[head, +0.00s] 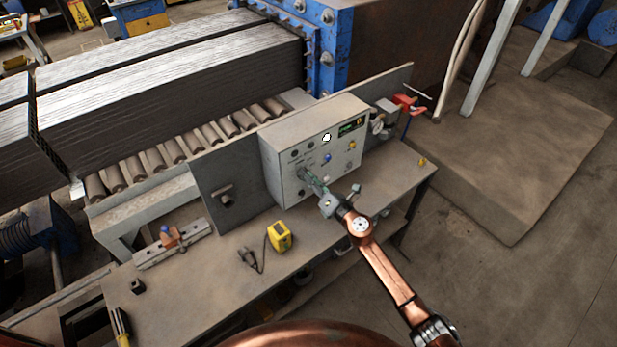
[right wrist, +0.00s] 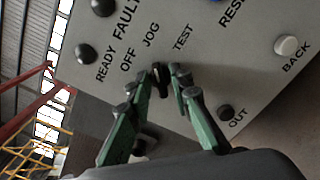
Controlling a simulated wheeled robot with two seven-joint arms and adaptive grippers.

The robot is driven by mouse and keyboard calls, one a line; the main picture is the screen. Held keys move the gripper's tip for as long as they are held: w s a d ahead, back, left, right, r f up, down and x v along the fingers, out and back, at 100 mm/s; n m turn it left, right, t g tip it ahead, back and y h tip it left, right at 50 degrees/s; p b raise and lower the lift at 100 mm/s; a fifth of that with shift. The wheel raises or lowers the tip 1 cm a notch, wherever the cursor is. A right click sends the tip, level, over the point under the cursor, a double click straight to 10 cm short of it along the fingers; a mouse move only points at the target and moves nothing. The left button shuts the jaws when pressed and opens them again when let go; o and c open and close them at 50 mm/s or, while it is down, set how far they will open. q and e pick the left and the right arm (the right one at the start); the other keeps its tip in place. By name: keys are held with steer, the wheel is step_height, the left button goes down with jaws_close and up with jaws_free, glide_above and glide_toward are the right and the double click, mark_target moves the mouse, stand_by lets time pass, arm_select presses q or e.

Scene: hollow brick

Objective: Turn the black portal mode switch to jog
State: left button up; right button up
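The grey control box (head: 270,172) stands on the workbench. In the right wrist view, its panel (right wrist: 225,60) carries the labels OFF, JOG and TEST around the black mode switch (right wrist: 161,82). The switch's upper end points roughly toward JOG; its exact setting is hard to tell. My right gripper (head: 316,183) is at the lower left of the panel. In the right wrist view, its green fingers (right wrist: 160,80) stand on both sides of the switch, with small gaps seeming to show. Contact cannot be made out. My left gripper is not in view.
A black knob (right wrist: 87,54) by READY, a white BACK button (right wrist: 286,45) and a black OUT button (right wrist: 226,112) are on the panel. A roller conveyor (head: 190,142) runs behind.

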steer(key=shift+o, duration=0.6)
steer(key=shift+a, duration=0.1)
steer(key=v, duration=1.2)
